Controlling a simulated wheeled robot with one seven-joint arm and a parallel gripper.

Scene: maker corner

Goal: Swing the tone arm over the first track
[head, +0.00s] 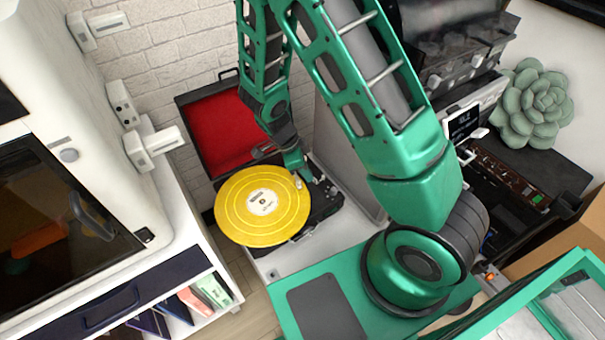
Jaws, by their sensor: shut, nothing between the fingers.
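A record player (325,205) with a black deck stands on a light surface, its red-lined lid (215,130) open behind it. A yellow record (235,225) with a white label lies on it. My green arm reaches down from above, and my gripper (297,176) is shut at the record's upper right edge, beside the tone arm (299,183). Only a small pale part of the tone arm shows there; the gripper covers the rest. I cannot tell whether the gripper touches it.
A white cabinet machine (150,190) with a dark window stands at the left, above a shelf with books (205,292). A green succulent (535,103) and dark electronic gear (510,180) are at the right. A white brick wall (165,60) is behind.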

